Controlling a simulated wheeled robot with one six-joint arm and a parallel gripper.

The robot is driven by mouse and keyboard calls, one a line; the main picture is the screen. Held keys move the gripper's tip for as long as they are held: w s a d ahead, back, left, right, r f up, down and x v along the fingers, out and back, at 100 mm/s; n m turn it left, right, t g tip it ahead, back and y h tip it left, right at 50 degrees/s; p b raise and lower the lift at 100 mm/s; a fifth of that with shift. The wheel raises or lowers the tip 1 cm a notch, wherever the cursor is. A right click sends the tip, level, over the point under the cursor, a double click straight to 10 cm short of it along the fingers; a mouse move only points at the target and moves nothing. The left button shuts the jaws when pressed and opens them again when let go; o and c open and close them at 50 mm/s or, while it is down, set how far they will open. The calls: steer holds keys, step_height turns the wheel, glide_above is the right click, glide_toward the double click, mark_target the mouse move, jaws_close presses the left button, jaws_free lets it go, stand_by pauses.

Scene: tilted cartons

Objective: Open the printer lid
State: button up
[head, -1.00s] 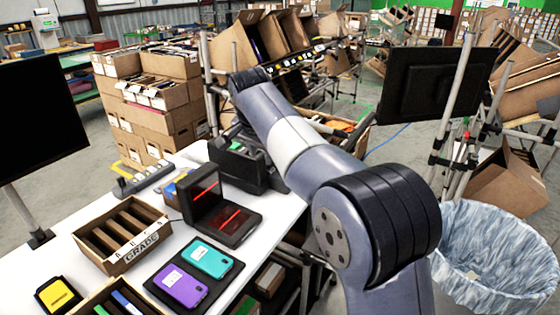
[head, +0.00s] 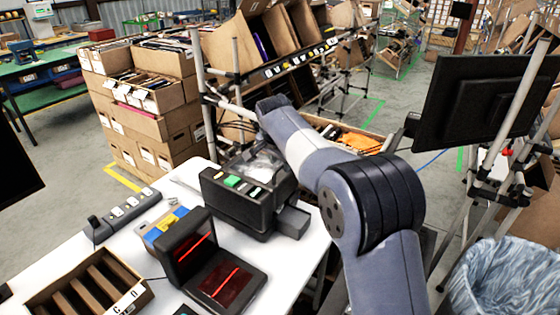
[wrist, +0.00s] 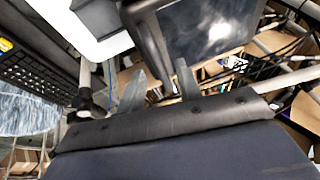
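The printer (head: 245,205) is a black box on the white table, with green and pale buttons on its front panel. A clear, shiny window (head: 264,164) shows on its top behind the panel. My arm reaches past its right rear, and my gripper is hidden in the head view. In the wrist view my gripper (wrist: 160,88) has two grey fingers standing apart. A dark frame bar (wrist: 150,42) beside a glossy panel (wrist: 205,25), likely the printer lid, runs down toward the gap between them. I cannot tell whether they touch.
A black scanner (head: 210,270), a cardboard tray (head: 130,298) and a power strip (head: 125,215) share the table (head: 305,250). A monitor (head: 465,100) on poles stands at right. Stacked cartons (head: 150,130) stand behind at left.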

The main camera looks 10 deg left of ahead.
steer(key=shift+w+f, duration=0.15)
steer(key=shift+f, duration=0.1)
steer(key=shift+c, duration=0.5)
jaws_close()
